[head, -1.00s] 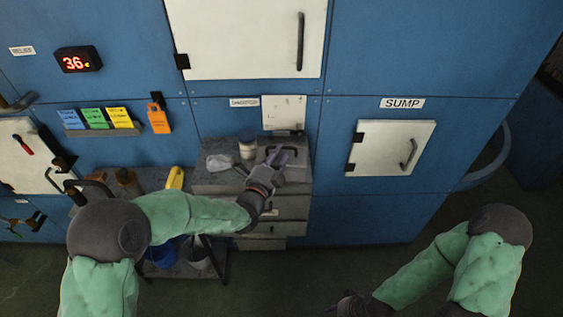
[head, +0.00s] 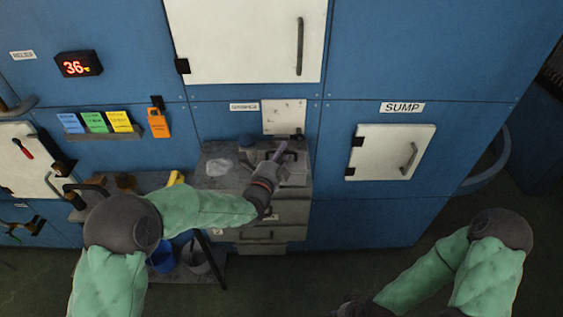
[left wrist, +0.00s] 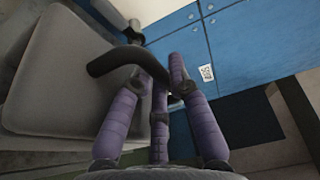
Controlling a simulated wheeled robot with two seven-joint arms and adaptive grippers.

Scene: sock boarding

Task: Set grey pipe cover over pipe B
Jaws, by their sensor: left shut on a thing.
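A grey block-like piece with a dark arched handle, which looks like the grey pipe cover (head: 296,176), is on the grey drawer cabinet top. In the left wrist view the dark curved handle (left wrist: 108,63) runs between my purple fingers, over a broad grey rounded surface (left wrist: 58,75). My left gripper (head: 281,152) is shut on this handle; it also shows in the left wrist view (left wrist: 160,76). I cannot tell whether the piece is lifted clear. My right gripper (head: 352,308) is at the bottom edge, cut off and dark. I cannot make out a pipe marked B.
A jar (head: 247,147) and a clear crumpled item (head: 218,167) are on the cabinet top (head: 212,182), left of my gripper. Blue wall panels stand behind, with a white SUMP door (head: 388,152) at right. A blue bucket (head: 160,257) is on a low shelf at left.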

